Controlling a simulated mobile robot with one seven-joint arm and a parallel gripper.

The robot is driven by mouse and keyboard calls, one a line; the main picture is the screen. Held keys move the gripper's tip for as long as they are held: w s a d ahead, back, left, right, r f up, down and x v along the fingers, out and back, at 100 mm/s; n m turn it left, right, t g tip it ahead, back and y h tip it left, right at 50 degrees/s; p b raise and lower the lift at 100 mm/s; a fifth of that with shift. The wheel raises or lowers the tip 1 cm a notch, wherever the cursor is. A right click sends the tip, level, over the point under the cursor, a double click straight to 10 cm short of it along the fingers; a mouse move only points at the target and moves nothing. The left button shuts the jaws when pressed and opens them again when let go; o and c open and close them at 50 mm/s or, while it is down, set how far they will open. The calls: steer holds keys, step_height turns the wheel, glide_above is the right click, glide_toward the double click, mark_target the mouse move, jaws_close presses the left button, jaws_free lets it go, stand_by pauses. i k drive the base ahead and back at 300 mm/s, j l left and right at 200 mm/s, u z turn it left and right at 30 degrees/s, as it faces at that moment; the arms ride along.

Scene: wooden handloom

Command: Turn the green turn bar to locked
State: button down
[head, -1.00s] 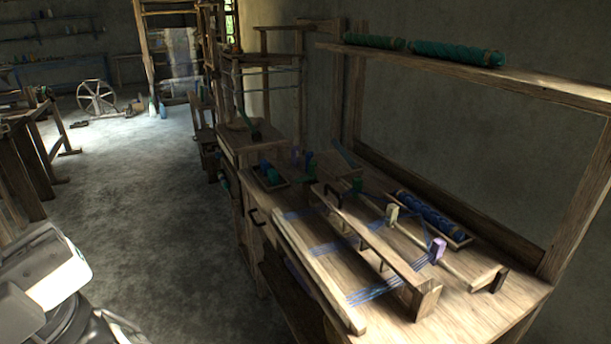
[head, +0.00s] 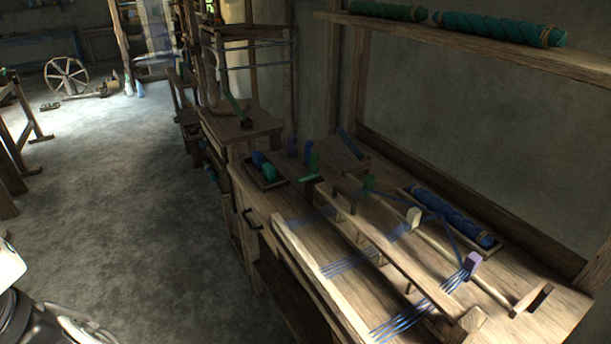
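Several green parts show in the head view, and I cannot tell for sure which one is the green turn bar. A small light-green bar (head: 309,178) lies about level near the middle of the bench, by the near end of a dark green upright piece (head: 314,161). No locked or unlocked marking is readable. My gripper is not in view.
The wooden bench (head: 550,303) carries long rails, blue threads, a white block (head: 414,218), a purple block (head: 472,264) and a tray of blue yarn (head: 450,217). A small tray (head: 267,184) holds bobbins. The floor (head: 130,210) left of the bench is clear.

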mark_target(311, 176)
steer(key=i+j+z, duration=0.1)
steer(key=i+j, duration=0.3)
steer(key=i+j+z, duration=0.1)
steer(key=i+j, duration=0.3)
steer(key=j, duration=0.2)
steer(key=i+j, duration=0.35)
steer(key=j, duration=0.2)
steer(key=i+z, duration=0.05)
